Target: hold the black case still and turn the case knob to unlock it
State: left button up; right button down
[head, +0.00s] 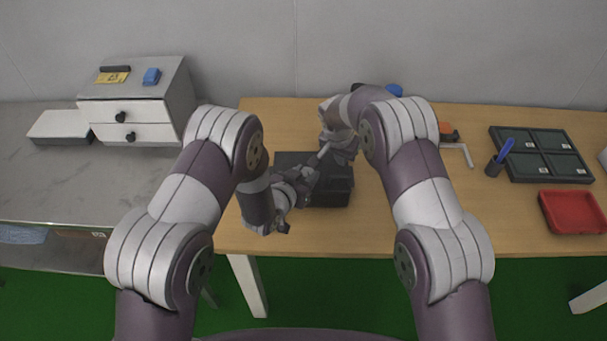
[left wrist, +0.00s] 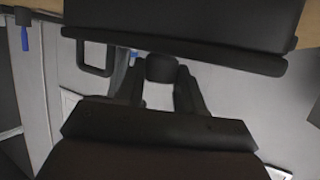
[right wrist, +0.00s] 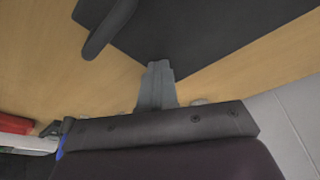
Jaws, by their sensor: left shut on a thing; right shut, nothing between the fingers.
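The black case (head: 335,190) lies on the wooden table in front of me, partly hidden by my arms. My left gripper (head: 308,176) is at its near left side. In the left wrist view my left gripper (left wrist: 160,78) is shut on a dark part of the black case (left wrist: 180,42); I cannot tell which part. A dark loop sticks out beside it. My right gripper (head: 335,152) is over the case's far side. In the right wrist view my right gripper (right wrist: 155,85) is shut and empty at the edge of the case (right wrist: 200,30).
A white drawer unit (head: 140,108) stands on the grey counter at left. On the table's right are a dark divided tray (head: 540,153), a pen holder (head: 493,168) with a blue pen and a red tray (head: 572,212). Table space between the case and these is mostly clear.

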pick_arm(q)
jog(key=n+y, duration=0.2)
jog(key=d+n+t+y, duration=0.1)
jog(key=n+y, duration=0.1)
jog(key=y, duration=0.1)
jog(key=shift+d+r+n+y, duration=0.1)
jog(key=shift+n+y, duration=2.1)
jog(key=shift+y, duration=0.3)
jog(key=o, duration=1)
jog(key=shift+o, duration=0.2)
